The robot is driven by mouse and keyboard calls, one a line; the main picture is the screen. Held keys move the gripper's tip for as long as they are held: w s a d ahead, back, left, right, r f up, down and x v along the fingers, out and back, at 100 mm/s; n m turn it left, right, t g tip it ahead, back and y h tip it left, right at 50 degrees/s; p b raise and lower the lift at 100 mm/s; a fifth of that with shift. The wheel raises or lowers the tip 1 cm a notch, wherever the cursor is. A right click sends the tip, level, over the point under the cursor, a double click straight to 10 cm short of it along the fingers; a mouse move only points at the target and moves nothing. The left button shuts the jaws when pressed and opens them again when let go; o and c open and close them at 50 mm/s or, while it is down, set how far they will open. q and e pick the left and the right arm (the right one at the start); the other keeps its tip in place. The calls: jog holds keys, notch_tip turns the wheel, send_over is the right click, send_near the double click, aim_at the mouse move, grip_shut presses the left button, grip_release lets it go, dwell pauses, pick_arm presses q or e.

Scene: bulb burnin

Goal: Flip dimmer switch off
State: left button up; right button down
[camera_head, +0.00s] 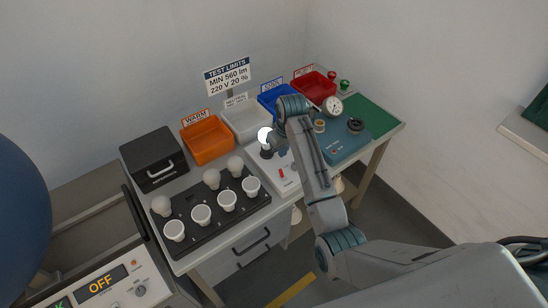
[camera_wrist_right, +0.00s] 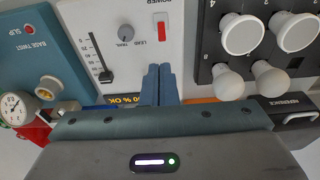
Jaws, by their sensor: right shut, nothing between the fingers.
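The white dimmer panel (camera_head: 285,184) stands right of the bulb tray. In the right wrist view the panel (camera_wrist_right: 130,15) carries a red power switch (camera_wrist_right: 163,28), a grey trim knob (camera_wrist_right: 126,32) and a black slider (camera_wrist_right: 106,76) beside a scale. A lit bulb (camera_head: 265,135) glows at the panel's far end. My right gripper (camera_wrist_right: 160,72) is shut and empty over the panel, fingertips just below the switch in the picture; contact cannot be told. In the head view my right gripper (camera_head: 281,146) is partly hidden by its arm. My left gripper is not in view.
A teal base-twist device (camera_head: 345,147) stands to the right. Orange (camera_head: 208,143), white, blue and red bins line the back. A large dark blue round body is at far left.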

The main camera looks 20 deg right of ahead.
aim_at(278, 172)
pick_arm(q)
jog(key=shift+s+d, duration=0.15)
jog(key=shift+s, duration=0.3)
pick_arm(e)
jog(key=shift+w+a+r, duration=0.2)
jog(key=shift+w+r, duration=0.05)
jog(key=shift+r, duration=0.15)
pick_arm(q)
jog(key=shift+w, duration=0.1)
